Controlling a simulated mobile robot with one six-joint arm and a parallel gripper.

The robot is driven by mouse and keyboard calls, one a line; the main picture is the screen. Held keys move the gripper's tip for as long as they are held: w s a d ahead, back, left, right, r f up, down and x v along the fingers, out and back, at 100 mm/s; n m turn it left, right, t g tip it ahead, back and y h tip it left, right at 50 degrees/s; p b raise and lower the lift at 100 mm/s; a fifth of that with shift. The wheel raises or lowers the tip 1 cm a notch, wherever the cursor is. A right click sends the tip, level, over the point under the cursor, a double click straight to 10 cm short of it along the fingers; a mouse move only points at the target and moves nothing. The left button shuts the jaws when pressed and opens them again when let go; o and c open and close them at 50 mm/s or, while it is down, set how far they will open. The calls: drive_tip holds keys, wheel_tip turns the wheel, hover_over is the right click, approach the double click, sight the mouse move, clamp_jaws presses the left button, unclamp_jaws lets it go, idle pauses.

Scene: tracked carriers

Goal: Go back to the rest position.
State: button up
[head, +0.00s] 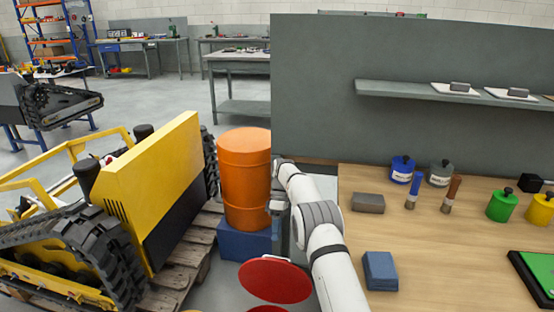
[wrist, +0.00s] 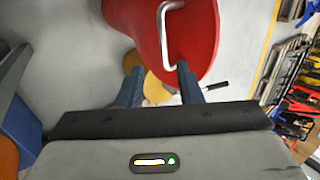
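My white arm reaches forward in the head view, between the orange drum and the wooden bench. Its wrist end is close beside the drum, and my fingers cannot be made out there. In the wrist view my gripper (wrist: 161,85) shows two dark blue fingers standing apart. I see nothing held between them. A red rounded thing with a bent metal handle (wrist: 190,35) lies beyond the fingertips; whether it touches them I cannot tell. A yellow patch shows behind the gap.
The orange drum (head: 244,180) stands on a blue block (head: 243,243). A yellow tracked carrier (head: 150,190) is at left, red discs (head: 275,280) low in front. The wooden bench (head: 430,240) at right holds pots, brushes and blocks. A grey panel (head: 315,90) rises behind.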

drive_tip(key=s+d+r+m+t+p, duration=0.1)
drive_tip(key=s+d+r+m+p, duration=0.25)
drive_tip(key=r, duration=0.65)
drive_tip(key=s+d+r+m+t+p, duration=0.2)
drive_tip(key=s+r, duration=0.3)
drive_tip(key=r, duration=0.5)
drive_tip(key=s+d+r+m+t+p, duration=0.1)
drive_tip(key=s+d+r+m+p, duration=0.25)
drive_tip(key=r, duration=0.65)
drive_tip(key=s+d+r+m+t+p, duration=0.1)
drive_tip(key=s+d+r+m+p, duration=0.1)
drive_tip(key=s, duration=0.7)
drive_tip(key=s+d+r+m+t+h+p, duration=0.1)
drive_tip(key=s+d+r+m+t+p, duration=0.1)
drive_tip(key=s, duration=0.7)
drive_tip(key=s+d+r+m+t+p, duration=0.2)
drive_tip(key=s+r+p, duration=0.1)
drive_tip(key=s, duration=0.6)
drive_tip(key=shift+m+p, duration=0.3)
drive_tip(key=shift+p, duration=0.25)
